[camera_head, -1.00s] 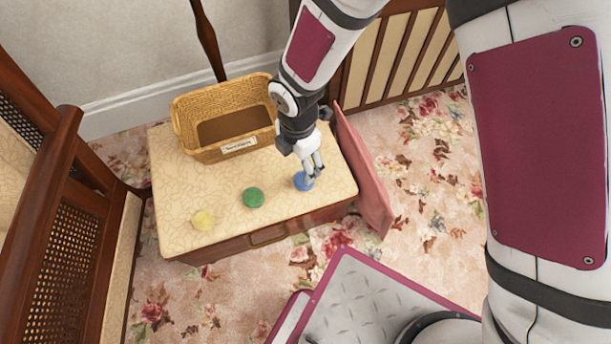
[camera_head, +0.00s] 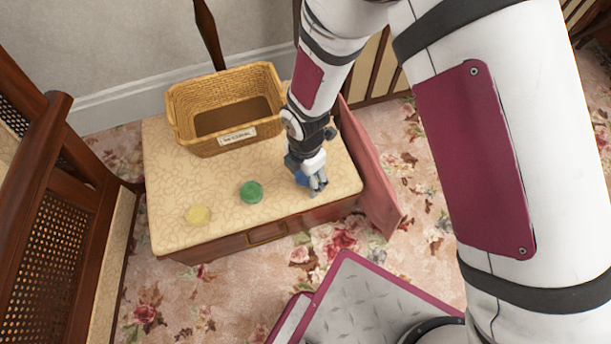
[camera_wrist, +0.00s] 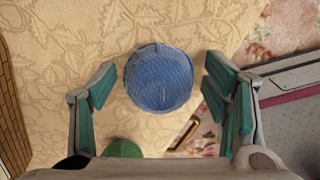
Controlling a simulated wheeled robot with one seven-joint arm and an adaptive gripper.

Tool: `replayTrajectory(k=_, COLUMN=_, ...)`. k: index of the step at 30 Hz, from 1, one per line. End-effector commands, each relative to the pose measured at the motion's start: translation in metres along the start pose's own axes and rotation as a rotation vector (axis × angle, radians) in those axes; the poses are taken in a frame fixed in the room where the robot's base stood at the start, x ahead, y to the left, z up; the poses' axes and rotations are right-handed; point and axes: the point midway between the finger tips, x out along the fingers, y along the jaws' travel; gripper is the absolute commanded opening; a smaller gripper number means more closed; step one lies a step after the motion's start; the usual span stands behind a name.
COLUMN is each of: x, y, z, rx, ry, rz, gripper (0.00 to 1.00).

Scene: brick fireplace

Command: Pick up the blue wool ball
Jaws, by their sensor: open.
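The blue wool ball (camera_wrist: 159,78) sits on the patterned top of the small cabinet (camera_head: 170,165), near its front right. In the wrist view it lies between my gripper's two open fingers (camera_wrist: 160,90), with a gap on each side. In the head view my gripper (camera_head: 314,186) points down over the ball (camera_head: 301,177) and hides most of it. My gripper is open and empty.
A green ball (camera_head: 251,192) and a yellow ball (camera_head: 198,215) lie to the left on the cabinet top. A labelled wicker basket (camera_head: 207,146) stands at the back. A pink panel (camera_head: 375,185) leans at the right side. A cane-backed chair (camera_head: 50,230) is at the left.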

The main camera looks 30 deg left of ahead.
Motion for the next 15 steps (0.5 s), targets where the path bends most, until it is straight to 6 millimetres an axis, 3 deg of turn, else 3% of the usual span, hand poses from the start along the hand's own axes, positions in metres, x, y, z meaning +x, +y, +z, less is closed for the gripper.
replayTrajectory(k=5, x=-0.0011, y=0.0006, z=0.0002, rx=0.000, ry=0.000, rz=0.001, gripper=0.69)
replayTrajectory(k=11, x=-0.0012, y=0.0006, z=0.0002, rx=0.000, ry=0.000, rz=0.001, gripper=0.24)
replayTrajectory(k=12, x=-0.0012, y=0.0005, z=0.0002, rx=0.000, ry=0.000, rz=0.001, gripper=0.19)
replayTrajectory(k=15, x=-0.0012, y=0.0006, z=0.0002, rx=0.000, ry=0.000, rz=0.001, gripper=0.19)
